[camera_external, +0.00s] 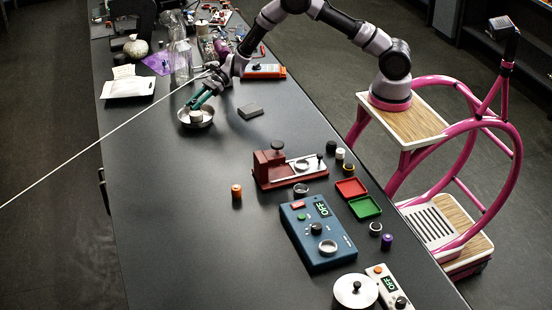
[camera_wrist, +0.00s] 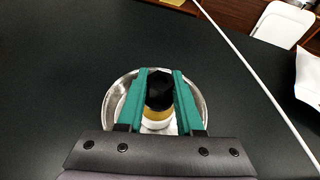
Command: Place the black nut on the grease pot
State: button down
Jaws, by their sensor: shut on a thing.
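My gripper (camera_wrist: 160,95) is shut on the black nut (camera_wrist: 160,88), which sits between its two green fingers in the wrist view. Directly below the nut are a gold-coloured band and a white round body, which appear to be the grease pot (camera_wrist: 155,125). The pot stands in a shiny metal bowl (camera_wrist: 112,99). In the external view my gripper (camera_external: 192,104) reaches down into the bowl (camera_external: 207,124), with the white pot (camera_external: 196,117) under the fingertips. The nut is hidden there. Whether the nut touches the pot cannot be told.
A dark grey block (camera_external: 250,111) lies right of the bowl. A red fixture (camera_external: 280,172), a blue device (camera_external: 316,236) and an orange cylinder (camera_external: 236,191) stand nearer the camera. A white packet (camera_external: 128,88) and clutter lie at the back. The table left of the bowl is clear.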

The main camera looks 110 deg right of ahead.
jog(key=shift+f, duration=1)
jog(key=c, duration=0.6)
grip_release()
jog(key=shift+f, duration=0.15)
jog(key=shift+o, duration=0.2)
